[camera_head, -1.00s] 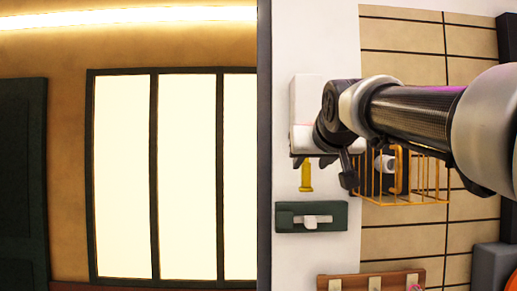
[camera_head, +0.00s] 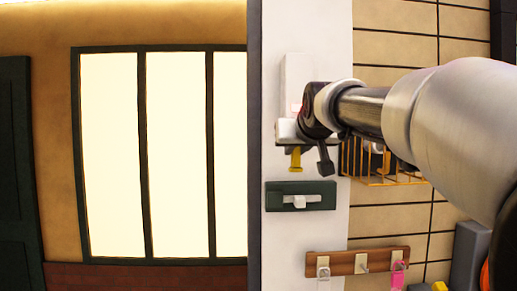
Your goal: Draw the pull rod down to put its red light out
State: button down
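The pull rod (camera_head: 296,163) is yellow and hangs below a white box (camera_head: 296,72) on the white wall strip. Its lower end shows just above a dark green panel; its upper part is hidden by my gripper. A red glow (camera_head: 297,108) shows low on the box, so the light is lit. My gripper (camera_head: 295,146) is in front of the box's lower part, at the rod's upper end. Its fingertips are dark and small here. I cannot tell whether they are open, shut or touching the rod.
The green panel with a white handle (camera_head: 300,202) is just below the rod. An orange wire basket (camera_head: 375,165) is right of it, behind my arm. A wooden hook rack (camera_head: 340,262) with hanging items is lower down. A bright window (camera_head: 175,155) is left.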

jog(key=shift+f, duration=0.2)
jog(key=shift+f+b, duration=0.75)
jog(key=shift+b, duration=0.15)
jog(key=shift+r, duration=0.15)
jog(key=shift+r+p, duration=0.7)
jog(key=c, duration=0.9)
grip_release()
jog(key=shift+b+v, duration=0.8)
jog(key=shift+v, duration=3)
